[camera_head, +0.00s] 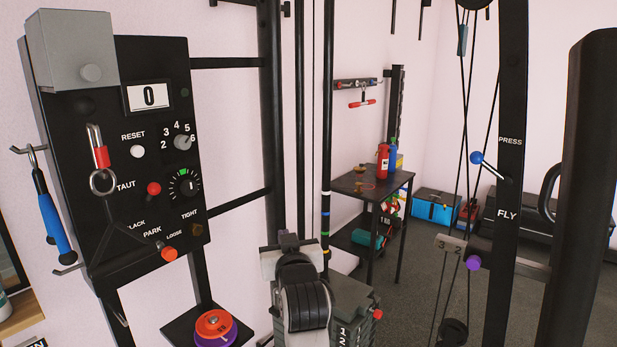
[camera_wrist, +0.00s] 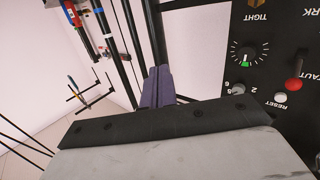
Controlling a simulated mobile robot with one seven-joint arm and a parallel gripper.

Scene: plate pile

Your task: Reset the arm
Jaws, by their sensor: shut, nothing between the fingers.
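My gripper (camera_head: 290,238) is in the lower middle of the head view, in front of the black uprights and right of the control panel (camera_head: 150,75). Its two dark purple fingers stand side by side in the wrist view (camera_wrist: 158,72), shut with nothing between them. It touches nothing that I can make out. My ribbed black wrist and pale hand show below and around it in the head view.
The panel carries a display reading 0, a white RESET button (camera_head: 138,151), a red button (camera_head: 154,188) and dials. Red and purple discs (camera_head: 213,324) sit on a low shelf. A black table (camera_head: 372,184) with bottles stands behind. A black post (camera_head: 588,190) stands at right.

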